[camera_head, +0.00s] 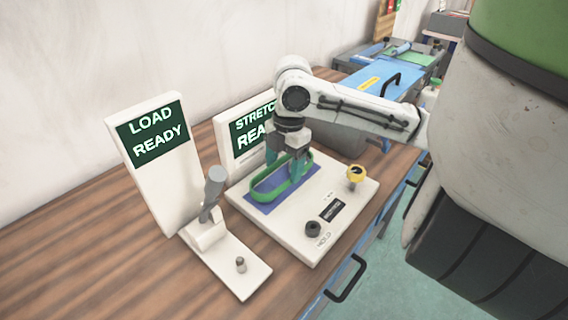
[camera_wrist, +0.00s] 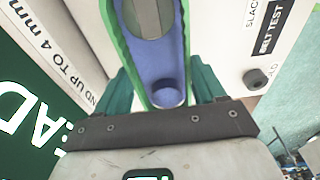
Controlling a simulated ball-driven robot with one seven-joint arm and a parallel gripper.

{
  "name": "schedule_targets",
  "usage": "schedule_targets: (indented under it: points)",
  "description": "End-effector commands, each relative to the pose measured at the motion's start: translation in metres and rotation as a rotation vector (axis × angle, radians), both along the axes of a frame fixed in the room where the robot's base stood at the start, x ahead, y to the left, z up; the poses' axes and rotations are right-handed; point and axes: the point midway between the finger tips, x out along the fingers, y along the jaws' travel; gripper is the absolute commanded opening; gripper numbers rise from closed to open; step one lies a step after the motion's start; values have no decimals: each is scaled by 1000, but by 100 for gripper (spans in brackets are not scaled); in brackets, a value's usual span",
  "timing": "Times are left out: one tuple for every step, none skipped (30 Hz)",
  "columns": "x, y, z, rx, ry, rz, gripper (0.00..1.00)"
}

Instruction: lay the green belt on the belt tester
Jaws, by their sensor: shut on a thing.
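The green belt (camera_head: 263,196) is an upright-edged oval loop over the blue pad (camera_head: 249,204) of the belt tester (camera_head: 288,226), a white plate. My gripper (camera_head: 285,172) points down from above the tester, its teal fingers shut on the belt toward its back end. In the wrist view the belt (camera_wrist: 110,28) runs up between the fingers of my gripper (camera_wrist: 161,78), around a blue surface. I cannot tell whether the belt touches the pad; its far end is partly hidden by the fingers.
A second device with a grey lever (camera_head: 214,186) and a "LOAD READY" screen (camera_head: 154,136) stands left. The wooden table (camera_head: 75,255) is clear at front left.

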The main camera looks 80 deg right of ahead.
Motion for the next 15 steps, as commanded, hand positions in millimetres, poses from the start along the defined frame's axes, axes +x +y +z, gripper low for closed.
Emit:
schedule_targets:
  points:
    - [0, 0, -2, 0, 0, 0, 38]
    - [0, 0, -3, 0, 0, 0, 38]
    - [0, 0, -4, 0, 0, 0, 38]
    - [0, 0, -4, 0, 0, 0, 38]
    - [0, 0, -5, 0, 0, 0, 38]
    - [0, 0, -6, 0, 0, 0, 38]
    - [0, 0, -7, 0, 0, 0, 38]
    - [0, 0, -7, 0, 0, 0, 38]
    - [0, 0, -8, 0, 0, 0, 38]
    - [0, 0, -9, 0, 0, 0, 38]
    - [0, 0, -10, 0, 0, 0, 38]
    - [0, 0, -10, 0, 0, 0, 38]
    - [0, 0, -11, 0, 0, 0, 38]
    - [0, 0, -12, 0, 0, 0, 38]
    - [0, 0, -13, 0, 0, 0, 38]
